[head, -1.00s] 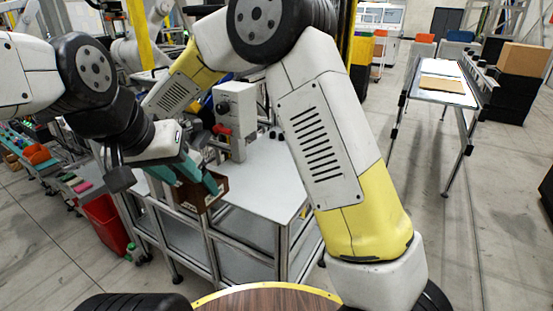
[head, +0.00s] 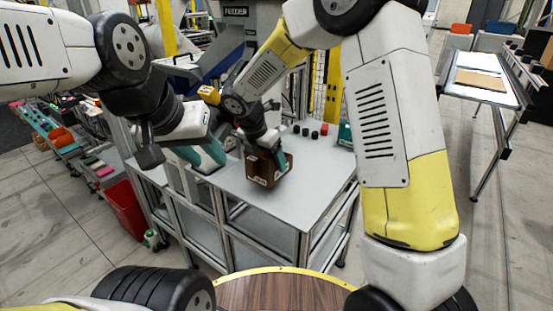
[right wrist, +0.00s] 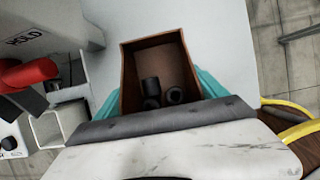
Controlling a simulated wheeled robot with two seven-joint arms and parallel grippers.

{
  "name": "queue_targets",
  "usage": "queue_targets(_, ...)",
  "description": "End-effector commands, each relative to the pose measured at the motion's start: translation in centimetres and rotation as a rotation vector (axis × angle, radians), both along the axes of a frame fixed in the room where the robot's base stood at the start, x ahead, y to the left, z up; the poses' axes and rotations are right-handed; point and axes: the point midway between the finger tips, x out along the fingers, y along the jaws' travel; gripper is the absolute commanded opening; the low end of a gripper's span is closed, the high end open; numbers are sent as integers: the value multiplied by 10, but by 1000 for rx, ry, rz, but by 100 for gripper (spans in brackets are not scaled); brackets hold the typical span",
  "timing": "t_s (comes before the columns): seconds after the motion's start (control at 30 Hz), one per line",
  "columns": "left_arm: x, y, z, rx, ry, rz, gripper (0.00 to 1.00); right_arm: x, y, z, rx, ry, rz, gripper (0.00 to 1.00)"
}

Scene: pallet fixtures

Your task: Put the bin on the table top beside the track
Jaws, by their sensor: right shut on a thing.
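The brown open-topped bin (head: 268,172) is over the grey-white table top (head: 300,190), towards its middle. In the right wrist view the bin (right wrist: 128,80) holds a few black cylinders (right wrist: 160,92). My right gripper (head: 266,150) is shut on the bin, its teal fingers showing at both sides in the right wrist view. I cannot tell whether the bin's base touches the table. My left gripper (head: 206,160) is open, teal-fingered and empty, left of the bin near the table's left edge. I cannot pick out the track with certainty.
Small red and black cylinders (head: 315,134) stand towards the table's back. A grey unit with a red part (right wrist: 32,73) is left of the bin in the right wrist view. A red tub (head: 122,208) stands on the floor at left. The table's front right is clear.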

Motion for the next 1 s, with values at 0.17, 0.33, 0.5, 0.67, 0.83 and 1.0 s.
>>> queue_targets(0.17,0,0,0,0,0,0,36,5,-10,-1,0,0,0,28)
queue_targets(0.33,0,0,0,0,0,0,36,9,-20,-2,-1,-1,-1,28)
queue_targets(0.5,0,0,0,0,0,0,36,9,-21,-20,-1,1,1,28)
queue_targets(0.67,0,0,0,0,0,0,36,9,-21,-36,-2,0,3,28)
queue_targets(0.83,0,0,0,0,0,0,36,10,-21,-37,0,-1,1,28)
queue_targets(1.0,0,0,0,0,0,0,36,10,-21,-39,-1,-1,1,28)
